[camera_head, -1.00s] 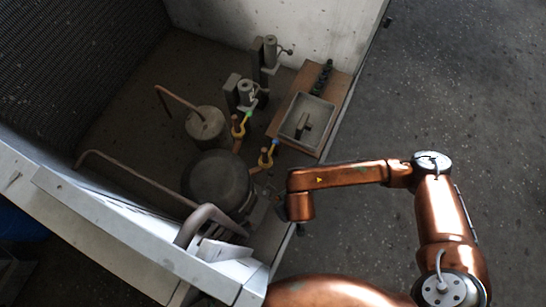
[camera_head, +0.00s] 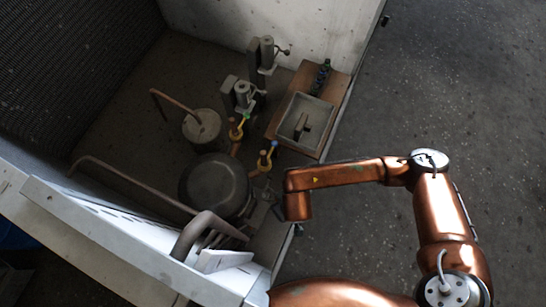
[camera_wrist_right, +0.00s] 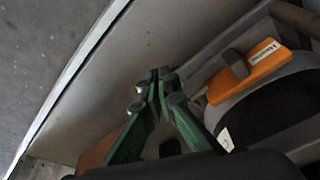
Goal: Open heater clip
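The heater clip looks like a dark grey tab (camera_wrist_right: 236,64) on an orange label (camera_wrist_right: 252,72) in the right wrist view. The label's lettering is too small to read surely. It sits at the rim of a dark round body, which seems to be the black compressor (camera_head: 215,187) in the head view. My right gripper (camera_wrist_right: 157,84) has green fingers that converge, with tips together and nothing visible between them. The tips appear left of the tab and apart from it. In the head view my right wrist is beside the compressor, and its fingers are hidden. My left gripper is out of view.
A grey housing panel (camera_head: 130,238) and a bent pipe (camera_head: 203,228) stand near the compressor. A smaller cylinder (camera_head: 201,127), yellow and blue fittings and a wooden board with a grey box (camera_head: 306,122) lie farther back. Open floor (camera_head: 460,110) is to the right.

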